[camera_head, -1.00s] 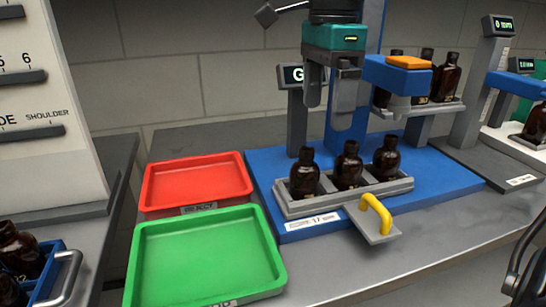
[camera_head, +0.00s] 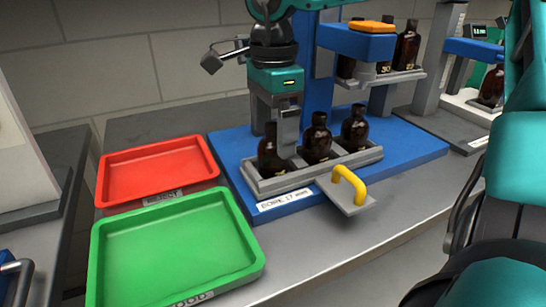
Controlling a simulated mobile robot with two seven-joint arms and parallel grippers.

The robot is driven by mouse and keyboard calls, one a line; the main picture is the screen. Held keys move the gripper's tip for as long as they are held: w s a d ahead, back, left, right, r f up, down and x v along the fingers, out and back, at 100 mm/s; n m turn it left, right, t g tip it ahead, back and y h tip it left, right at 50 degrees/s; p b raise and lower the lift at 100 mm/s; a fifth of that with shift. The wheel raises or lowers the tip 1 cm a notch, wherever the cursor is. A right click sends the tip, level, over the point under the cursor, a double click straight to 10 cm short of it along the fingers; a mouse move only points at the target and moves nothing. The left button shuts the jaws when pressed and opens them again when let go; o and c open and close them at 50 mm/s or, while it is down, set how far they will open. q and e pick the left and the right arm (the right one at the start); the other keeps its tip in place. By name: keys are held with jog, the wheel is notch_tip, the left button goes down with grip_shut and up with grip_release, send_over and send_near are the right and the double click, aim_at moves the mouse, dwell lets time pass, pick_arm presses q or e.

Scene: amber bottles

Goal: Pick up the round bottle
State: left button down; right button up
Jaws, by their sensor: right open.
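Three dark amber bottles stand upright in a grey tray (camera_head: 262,188) on the blue platform: a left bottle (camera_head: 270,157), a middle bottle (camera_head: 317,143) and a right bottle (camera_head: 354,132). My left gripper is out of view.
A red tray (camera_head: 118,160) and a green tray (camera_head: 102,262) lie empty at left. A yellow handle (camera_head: 350,182) sticks out at the front of the bottle tray. More bottles stand on a raised shelf (camera_head: 408,76) behind. My teal arm covers the right edge.

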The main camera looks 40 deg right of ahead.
notch_tip(320, 180, down, 2)
jog(key=shift+f, duration=0.2)
jog(key=c, duration=1.2)
